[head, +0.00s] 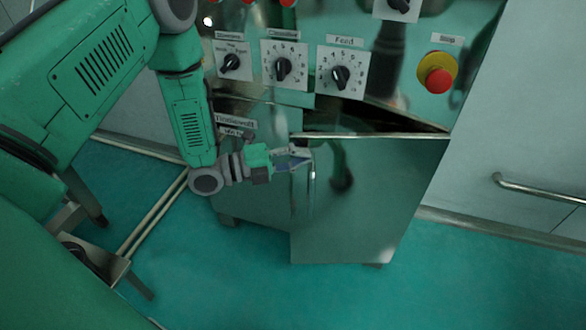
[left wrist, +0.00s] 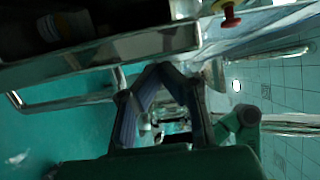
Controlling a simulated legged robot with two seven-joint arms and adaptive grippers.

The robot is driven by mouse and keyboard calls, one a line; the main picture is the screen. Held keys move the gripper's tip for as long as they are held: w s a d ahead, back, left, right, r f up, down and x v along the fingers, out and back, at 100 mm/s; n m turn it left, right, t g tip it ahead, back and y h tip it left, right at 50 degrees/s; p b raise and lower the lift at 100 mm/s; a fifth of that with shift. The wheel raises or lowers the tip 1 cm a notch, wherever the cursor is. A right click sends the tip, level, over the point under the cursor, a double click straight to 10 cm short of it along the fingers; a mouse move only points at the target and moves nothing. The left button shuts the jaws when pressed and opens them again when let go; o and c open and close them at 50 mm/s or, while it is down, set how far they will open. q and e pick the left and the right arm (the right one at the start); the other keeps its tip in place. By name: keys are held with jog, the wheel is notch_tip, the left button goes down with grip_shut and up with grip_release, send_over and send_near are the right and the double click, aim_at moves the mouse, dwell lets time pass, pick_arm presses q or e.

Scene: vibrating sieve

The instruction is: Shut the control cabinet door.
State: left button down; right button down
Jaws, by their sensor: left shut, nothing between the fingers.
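The control cabinet door (head: 375,195) is a shiny grey-green metal panel in the lower part of the cabinet in the head view. It stands ajar: a dark gap shows along its top, and its left edge stands out from the cabinet front. A slim vertical handle (head: 311,178) is near that left edge. My left gripper (head: 300,157) is shut and empty beside the left edge of the door, close to the handle; I cannot tell whether it touches. In the left wrist view its fingers (left wrist: 160,70) meet at the tips. My right gripper is not in view.
Above the door is a control panel with several black dials (head: 341,77) and a red stop button (head: 439,80) on yellow. A wall rail (head: 540,190) is at the right. Green floor (head: 450,280) is clear in front of the cabinet.

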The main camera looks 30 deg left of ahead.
pick_arm(q)
jog(key=shift+w+a, duration=0.4)
jog(key=shift+a, duration=0.05)
jog(key=shift+m+g+h, duration=0.7)
jog(key=shift+g, duration=0.2)
jog(key=w+a, duration=0.1)
jog(key=w, duration=0.1)
jog(key=w+a+b, duration=0.1)
jog(key=w, duration=0.1)
jog(key=w+a+b, duration=0.1)
jog(key=w, duration=0.1)
jog(key=shift+w+a+f, duration=0.1)
jog(key=shift+w+a, duration=0.15)
jog(key=shift+w, duration=0.15)
